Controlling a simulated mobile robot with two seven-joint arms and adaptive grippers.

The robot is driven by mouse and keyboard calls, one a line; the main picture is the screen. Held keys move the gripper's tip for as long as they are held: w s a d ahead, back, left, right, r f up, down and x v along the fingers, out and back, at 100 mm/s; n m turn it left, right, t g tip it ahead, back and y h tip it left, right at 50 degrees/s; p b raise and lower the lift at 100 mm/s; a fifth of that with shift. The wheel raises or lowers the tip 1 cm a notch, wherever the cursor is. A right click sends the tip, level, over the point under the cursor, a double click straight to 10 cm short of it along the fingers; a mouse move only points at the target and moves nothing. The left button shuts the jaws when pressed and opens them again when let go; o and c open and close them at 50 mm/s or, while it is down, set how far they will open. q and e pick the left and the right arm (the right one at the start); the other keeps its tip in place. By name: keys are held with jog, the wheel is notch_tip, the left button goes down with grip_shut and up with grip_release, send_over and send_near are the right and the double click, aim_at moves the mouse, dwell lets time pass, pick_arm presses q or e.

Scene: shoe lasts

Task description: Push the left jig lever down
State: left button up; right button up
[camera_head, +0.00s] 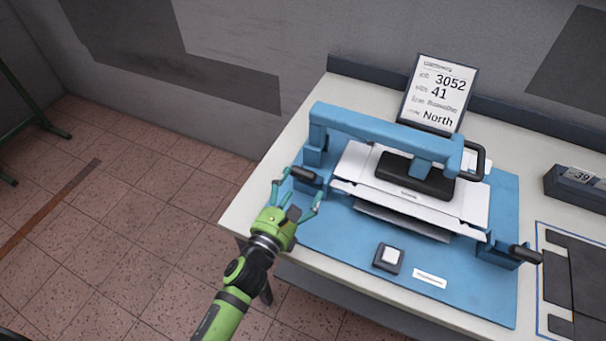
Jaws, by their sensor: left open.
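The blue jig (333,238) stands on the white table. Its left lever (303,173) has a dark handle at the jig's left side. My left gripper (299,196) is open, with its teal fingers spread on either side of the left lever's handle. I cannot tell whether a finger touches the handle. The right lever (525,254) has a dark handle that sticks out to the right at the jig's front right corner. My right gripper is not in view.
A blue overhead bar (380,128) with a black pad (415,176) spans white sheets (464,205). A white-topped button (389,257) sits in front. A sign (437,95) stands behind. A dark block (577,188) and black-panelled mat (556,268) lie right. Floor at left is mostly clear.

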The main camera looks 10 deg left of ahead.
aim_at(303, 178)
pick_arm(q)
jog(key=shift+p+x, duration=0.35)
jog(key=shift+x, duration=1.65)
